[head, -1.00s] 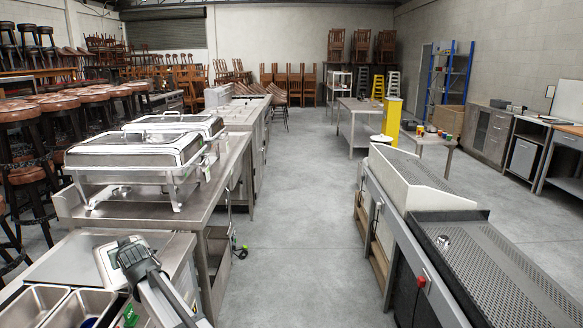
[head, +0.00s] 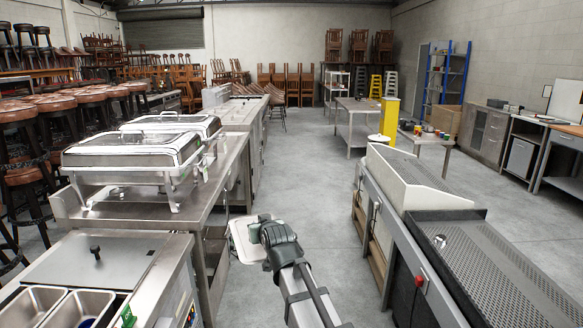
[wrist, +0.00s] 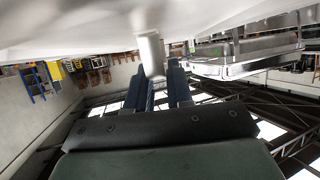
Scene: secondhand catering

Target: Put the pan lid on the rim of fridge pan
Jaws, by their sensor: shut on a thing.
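The pan lid (head: 240,241) is a pale flat plate, seen at the left of my gripper (head: 262,229) in the head view. My gripper is shut on its metal knob (wrist: 151,52), above the aisle floor. In the wrist view, the lid (wrist: 90,22) spans the top, and my gripper (wrist: 158,78) meets the knob. Two steel fridge pans, a left one (head: 30,306) and a right one (head: 82,304), sit open in the counter at the lower left. Something blue shows in the right one. The gripper is to the right of both, and I cannot tell which is the task's pan.
A flat steel panel with a dark knob (head: 105,266) lies behind the pans. Chafing dishes (head: 130,150) stand on the steel table (head: 222,170) beyond. A perforated counter (head: 500,262) is on the right. The floor aisle (head: 300,170) is clear.

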